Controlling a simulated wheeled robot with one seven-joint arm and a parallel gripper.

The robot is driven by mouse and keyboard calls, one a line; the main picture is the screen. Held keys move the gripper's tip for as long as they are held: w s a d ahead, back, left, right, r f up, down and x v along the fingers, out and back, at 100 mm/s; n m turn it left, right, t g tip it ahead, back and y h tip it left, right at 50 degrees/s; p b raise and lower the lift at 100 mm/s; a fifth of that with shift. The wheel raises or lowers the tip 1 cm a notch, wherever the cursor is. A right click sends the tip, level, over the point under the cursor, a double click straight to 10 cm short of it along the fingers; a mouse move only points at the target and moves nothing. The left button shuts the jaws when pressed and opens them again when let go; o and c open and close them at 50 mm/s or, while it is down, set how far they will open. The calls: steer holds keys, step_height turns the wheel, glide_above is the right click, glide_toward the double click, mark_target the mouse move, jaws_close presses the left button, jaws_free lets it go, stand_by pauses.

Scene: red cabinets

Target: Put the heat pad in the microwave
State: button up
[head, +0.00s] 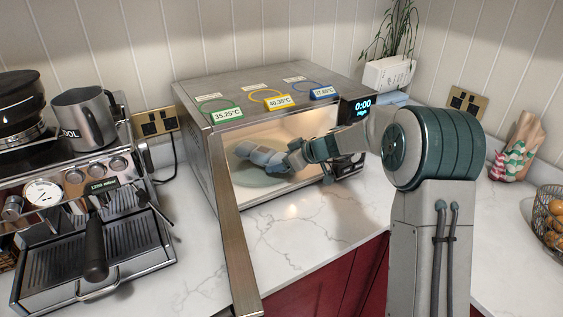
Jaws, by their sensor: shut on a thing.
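The microwave (190,120) stands on the counter with its lit inside showing. Its door (232,235) is swung wide open toward me on the left. My arm reaches in from the right, past the control panel. My gripper (290,160) is inside the opening, shut on a soft, lumpy blue-grey thing that looks like the heat pad (260,154). The pad is over the round turntable plate (252,179); I cannot tell whether it touches it. My fingertips are small and partly blend with the pad. The display (363,103) reads 0:00.
A coffee machine (85,215) with a steel jug (88,115) on top stands left of the door. Colored temperature tags (274,100) lie on the microwave's top. A plant, a patterned bag (515,150) and a fruit basket (553,218) are at right. The front counter is clear.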

steer(key=shift+f+b, duration=0.55)
steer(key=shift+b, duration=0.55)
steer(key=o, duration=1.5)
steer(key=shift+f, duration=0.1)
steer(key=shift+d, duration=0.15)
steer(key=shift+b+v, duration=0.95)
steer(key=shift+v, duration=1.45)
